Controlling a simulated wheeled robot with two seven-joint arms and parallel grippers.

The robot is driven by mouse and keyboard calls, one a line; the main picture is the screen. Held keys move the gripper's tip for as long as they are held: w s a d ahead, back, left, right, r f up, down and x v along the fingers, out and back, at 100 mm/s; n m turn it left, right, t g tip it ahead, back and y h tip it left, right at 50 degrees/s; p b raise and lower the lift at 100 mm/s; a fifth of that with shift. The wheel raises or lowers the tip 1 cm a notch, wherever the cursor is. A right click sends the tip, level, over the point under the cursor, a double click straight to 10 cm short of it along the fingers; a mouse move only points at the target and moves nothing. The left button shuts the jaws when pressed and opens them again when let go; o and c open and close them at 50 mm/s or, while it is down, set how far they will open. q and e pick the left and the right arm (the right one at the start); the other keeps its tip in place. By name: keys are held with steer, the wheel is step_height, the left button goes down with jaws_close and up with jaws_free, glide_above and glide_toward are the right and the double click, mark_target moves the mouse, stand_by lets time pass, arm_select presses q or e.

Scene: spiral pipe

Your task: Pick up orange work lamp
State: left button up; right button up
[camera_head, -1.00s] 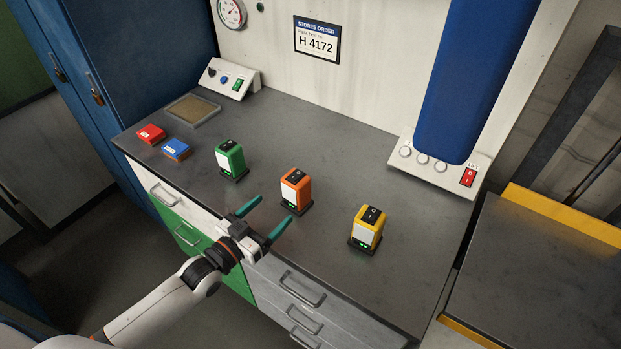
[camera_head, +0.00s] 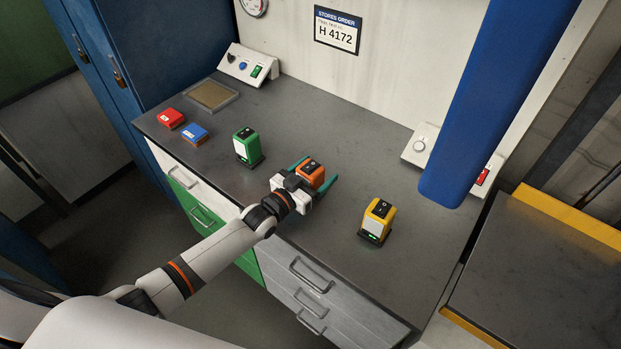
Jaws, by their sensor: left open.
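The orange work lamp (camera_head: 314,169) stands upright on the grey bench top, in the middle of a row of lamps. My left gripper (camera_head: 315,174) is at the lamp, with its green fingers open, one on each side of it. The gripper's white body hides the lower front of the lamp. I cannot tell whether the fingers touch it. My right gripper is not in view.
A green lamp (camera_head: 246,146) stands to the left and a yellow lamp (camera_head: 376,221) to the right. Red (camera_head: 171,118) and blue (camera_head: 194,133) boxes lie further left. A blue column (camera_head: 497,100) hangs at the back right.

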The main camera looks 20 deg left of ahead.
arm_select(q)
steer(key=shift+c, duration=0.4)
steer(key=c, duration=1.2)
steer(key=shift+w, duration=0.1)
steer(key=shift+r, duration=0.15)
